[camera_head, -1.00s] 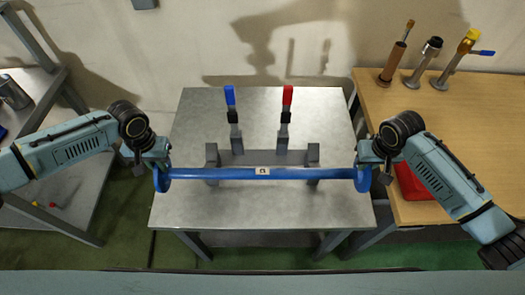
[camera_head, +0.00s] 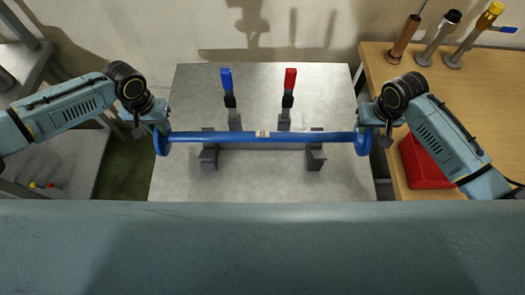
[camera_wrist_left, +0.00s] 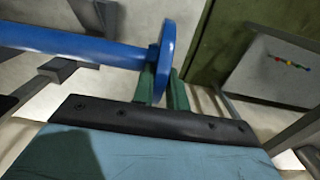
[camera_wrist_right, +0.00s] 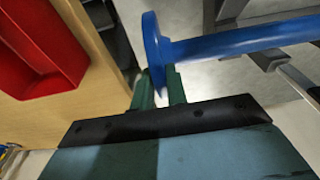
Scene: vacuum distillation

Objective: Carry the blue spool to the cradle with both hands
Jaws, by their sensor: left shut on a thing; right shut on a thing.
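The blue spool (camera_head: 215,137) is a long rod with a round flange at each end and a small pale label mid-rod. It is level in the head view, in front of the two upright clamps of the grey cradle (camera_head: 209,157) and over its end supports. I cannot tell whether it touches them. My left gripper (camera_head: 160,130) is shut on the left flange (camera_wrist_left: 167,50); the flange also shows between its green fingers in the left wrist view (camera_wrist_left: 160,88). My right gripper (camera_head: 366,128) is shut on the right flange (camera_wrist_right: 153,45).
The cradle stands on a grey metal table (camera_head: 260,185). Its clamps have a blue handle (camera_head: 226,78) and a red handle (camera_head: 290,77). At right, a wooden table (camera_head: 400,65) bears a red bin (camera_head: 423,168) and several upright tools. A grey shelf (camera_head: 65,150) stands at left.

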